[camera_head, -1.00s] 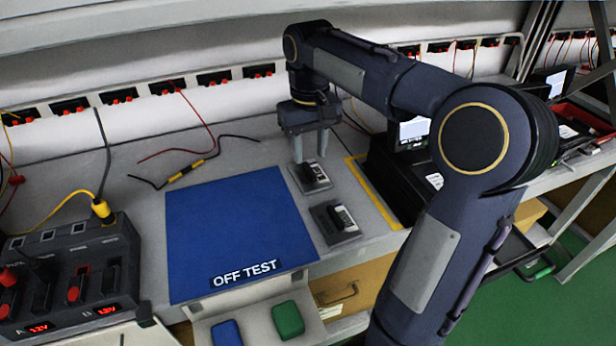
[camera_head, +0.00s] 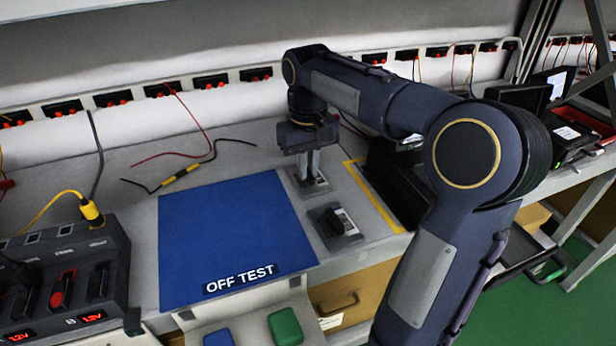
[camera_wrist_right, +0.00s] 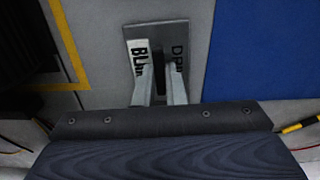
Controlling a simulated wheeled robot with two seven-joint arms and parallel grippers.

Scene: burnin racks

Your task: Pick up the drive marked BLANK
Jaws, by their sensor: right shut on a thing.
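The drive marked BLANK (camera_wrist_right: 155,34) is a dark grey plate with a raised black grip and a white label. Only part of the label's lettering shows in the right wrist view; the fingers cover the rest. In the head view this drive (camera_head: 322,182) lies on the grey bench right of the blue mat. My right gripper (camera_head: 311,172) comes down on it from above. Its two fingers, also in the right wrist view (camera_wrist_right: 160,76), are shut on the raised grip. The drive appears to rest on the bench. My left gripper is not in view.
A second drive (camera_head: 335,226) lies close in front, near the bench edge. The blue OFF TEST mat (camera_head: 228,240) is bare. A powered test box (camera_head: 70,275) stands at left, a black device (camera_head: 392,185) at right beyond yellow tape. Loose leads (camera_head: 182,174) lie behind the mat.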

